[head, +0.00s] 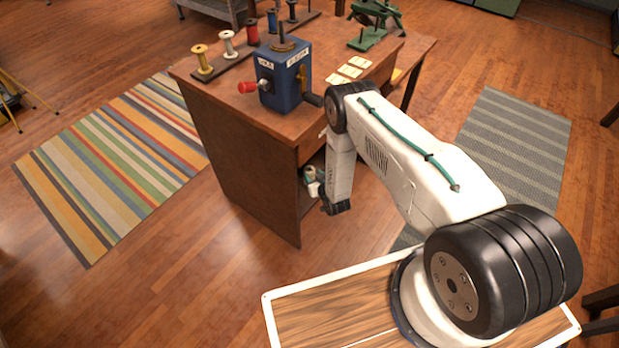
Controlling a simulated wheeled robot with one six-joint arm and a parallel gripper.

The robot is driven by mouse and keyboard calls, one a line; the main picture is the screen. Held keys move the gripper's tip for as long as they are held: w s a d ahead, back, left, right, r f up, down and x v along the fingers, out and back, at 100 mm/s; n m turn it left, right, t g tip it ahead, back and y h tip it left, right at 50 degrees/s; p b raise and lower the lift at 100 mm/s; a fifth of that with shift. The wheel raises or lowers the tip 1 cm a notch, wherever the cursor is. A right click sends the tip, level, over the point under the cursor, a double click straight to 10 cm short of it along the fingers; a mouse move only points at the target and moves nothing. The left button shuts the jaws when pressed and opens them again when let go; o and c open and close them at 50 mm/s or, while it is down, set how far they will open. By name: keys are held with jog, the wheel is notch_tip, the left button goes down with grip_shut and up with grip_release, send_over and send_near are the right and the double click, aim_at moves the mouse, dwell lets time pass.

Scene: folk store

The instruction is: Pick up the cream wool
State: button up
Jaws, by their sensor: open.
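I cannot make out the cream wool for certain. A spool with whitish thread (228,44) stands in the row on the desk top, but I cannot tell that it is wool. My arm bends down over the near right side of the wooden desk (240,165). Its end with my gripper (318,190) is low at the desk's open side, by a small pale and teal shape (311,180) in the shadowed lower space. I cannot tell whether that shape is a thing on the shelf or part of my wrist. The fingertips are too small and dark to make out.
A blue box with a crank (284,78) stands on the desk near my elbow. Yellow (202,60) and red (252,31) spools, pale cards (350,71) and a green device (372,24) share the top. A striped rug (110,165) and open floor lie left.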

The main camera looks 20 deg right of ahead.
aim_at(310, 171)
jog(key=x, duration=0.7)
jog(key=shift+w, duration=0.3)
jog(key=shift+r, duration=0.1)
jog(key=c, duration=0.9)
